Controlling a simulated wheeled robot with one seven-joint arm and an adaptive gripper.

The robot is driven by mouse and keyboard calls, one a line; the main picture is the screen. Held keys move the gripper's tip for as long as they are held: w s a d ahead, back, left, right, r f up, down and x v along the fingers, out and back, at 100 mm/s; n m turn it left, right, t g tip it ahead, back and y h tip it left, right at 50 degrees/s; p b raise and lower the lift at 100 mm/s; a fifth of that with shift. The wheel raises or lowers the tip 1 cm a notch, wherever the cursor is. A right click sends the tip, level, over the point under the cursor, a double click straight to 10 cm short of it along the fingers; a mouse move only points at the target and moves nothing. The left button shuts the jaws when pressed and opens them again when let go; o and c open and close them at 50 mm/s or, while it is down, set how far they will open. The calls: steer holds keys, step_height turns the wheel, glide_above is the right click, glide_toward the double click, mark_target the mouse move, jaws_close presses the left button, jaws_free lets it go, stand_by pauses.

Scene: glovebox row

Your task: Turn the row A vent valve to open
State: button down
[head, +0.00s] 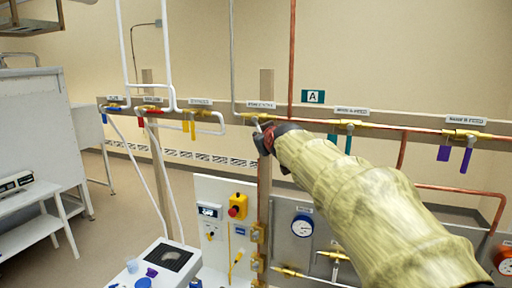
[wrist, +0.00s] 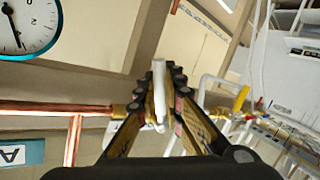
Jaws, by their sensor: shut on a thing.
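The valve under the blurred label plate left of the teal "A" sign has a brass body (head: 257,117) on the rail, where a grey pipe comes down. In the wrist view a pale grey-white lever (wrist: 158,78) stands between my fingers. My gripper (head: 264,137), at the end of my cloth-sleeved arm, is at this valve, just below its body. In the wrist view my gripper (wrist: 160,100) is shut on the lever, a finger on each side. In the head view the gripper hides most of the lever, so its exact angle is hard to tell.
Other valves with purple (head: 467,160), teal (head: 348,145), yellow (head: 193,130), red (head: 141,122) and blue levers line the same rail. The "A" sign (head: 313,96) is close right. A panel with a gauge (head: 302,226) and a red emergency button (head: 234,211) are below.

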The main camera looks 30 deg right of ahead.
steer(key=shift+s+d+r+p, duration=0.15)
steer(key=shift+r+p, duration=0.25)
steer(key=shift+p, duration=0.65)
steer(key=p, duration=0.1)
steer(key=n+g+p, duration=0.1)
steer(key=shift+s+d+r+p, duration=0.15)
steer(key=shift+s+p, duration=0.1)
steer(key=shift+p, duration=0.05)
steer(key=shift+s+d+r+n+g+h, duration=0.15)
steer(key=shift+n+g+h, duration=0.05)
steer(key=shift+n+g, duration=0.25)
steer(key=shift+s+d+r+n+g+h, duration=0.1)
steer(key=shift+s+n+g+h, duration=0.1)
steer(key=shift+n+g, duration=0.2)
steer(key=shift+s+d+r+n+g+h+p, duration=0.25)
steer(key=shift+r+n+g+p, duration=0.2)
steer(key=shift+n+g, duration=0.15)
steer(key=shift+s+d+r+n+g+h+p, duration=0.1)
steer(key=shift+s+r+n+g+h+p, duration=0.2)
steer(key=shift+n+g+p, duration=0.2)
steer(key=shift+w+r, duration=0.1)
steer(key=c, duration=1.9)
jaws_free()
